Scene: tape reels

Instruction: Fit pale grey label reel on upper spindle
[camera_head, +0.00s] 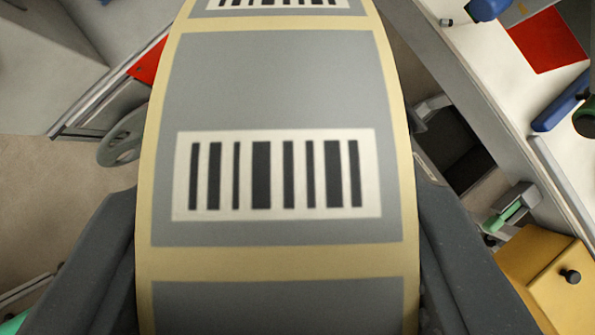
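The pale grey label reel (275,95) fills the middle of the view. Its curved face carries grey labels with black and white barcodes on a yellowish backing strip. My gripper (280,205) is shut on the reel, with one dark finger against each side of it. The reel hides most of what lies straight ahead. I cannot make out the upper spindle in this view.
A grey wheel-like part (123,138) shows left of the reel. A yellow box with a black knob (556,288) is at lower right. At upper right a pale surface bears a red square (548,40) and blue items. Brownish floor (50,190) shows at left.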

